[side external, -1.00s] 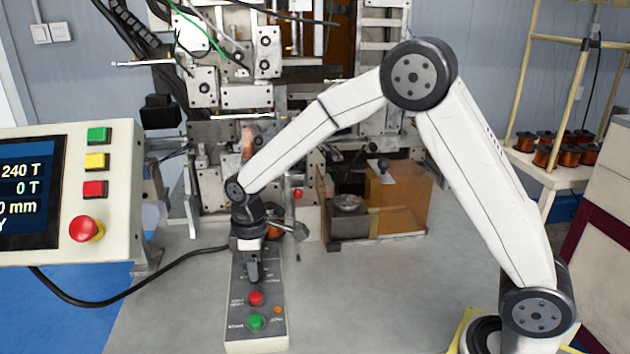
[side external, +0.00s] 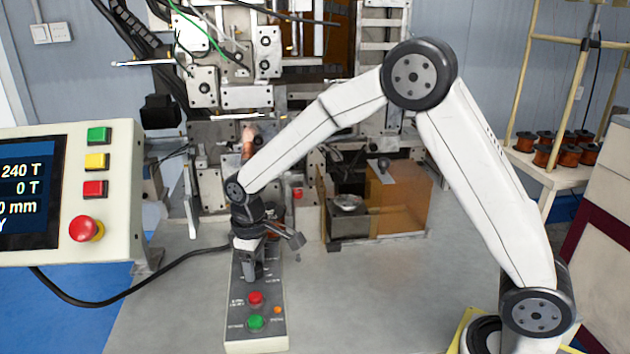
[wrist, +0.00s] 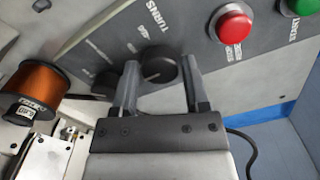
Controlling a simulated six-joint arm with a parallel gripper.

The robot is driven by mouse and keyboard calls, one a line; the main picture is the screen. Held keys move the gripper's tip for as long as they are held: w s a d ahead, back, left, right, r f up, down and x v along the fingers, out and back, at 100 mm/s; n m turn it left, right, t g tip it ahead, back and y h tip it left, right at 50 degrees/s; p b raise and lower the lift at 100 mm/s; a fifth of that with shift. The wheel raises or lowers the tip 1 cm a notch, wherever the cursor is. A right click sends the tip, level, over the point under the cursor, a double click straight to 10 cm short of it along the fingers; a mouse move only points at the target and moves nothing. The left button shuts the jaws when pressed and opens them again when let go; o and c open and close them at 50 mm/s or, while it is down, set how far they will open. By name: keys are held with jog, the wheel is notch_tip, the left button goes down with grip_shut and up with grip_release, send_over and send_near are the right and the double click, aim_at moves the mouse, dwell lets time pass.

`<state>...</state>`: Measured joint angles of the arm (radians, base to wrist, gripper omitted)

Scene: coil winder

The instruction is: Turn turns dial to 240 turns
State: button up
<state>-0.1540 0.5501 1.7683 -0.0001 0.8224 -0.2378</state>
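The turns dial (wrist: 158,66) is a round black knob beside the "TURNS" lettering on the grey control panel in the wrist view. My gripper (wrist: 162,72) is open, with one finger on each side of the dial. A gap shows between the dial and the right finger; the left finger is close to it, and I cannot tell if they touch. In the side view my gripper (side external: 249,268) points down at the control box (side external: 257,346) and hides the dial. The display (side external: 28,190) shows 240 T on its top line and 0 T below.
A red button (wrist: 234,26) and a green button (wrist: 302,5) sit along the panel from the dial. Another black knob (wrist: 105,82) is left of it. A copper spool (wrist: 40,88) stands beside the panel. The winding machine (side external: 230,150) rises behind.

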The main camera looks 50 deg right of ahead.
aim_at(260, 267)
jog(key=shift+o, duration=1.2)
jog(key=shift+r, duration=3.9)
jog(key=shift+s+d+f, duration=0.2)
jog(key=shift+s+d, duration=0.1)
jog(key=shift+s, duration=0.15)
jog(key=s+d+f+m+t, duration=0.1)
jog(key=s+d+f, duration=0.1)
jog(key=s, duration=0.3)
jog(key=s+d+f+m, duration=0.2)
jog(key=s, duration=0.4)
jog(key=s+d+f+m+t, duration=0.1)
jog(key=s+d+f, duration=0.1)
jog(key=s, duration=0.3)
jog(key=shift+s+d+f+m+t, duration=0.25)
jog(key=shift+s+f+m+t, duration=0.05)
jog(key=shift+f, duration=0.05)
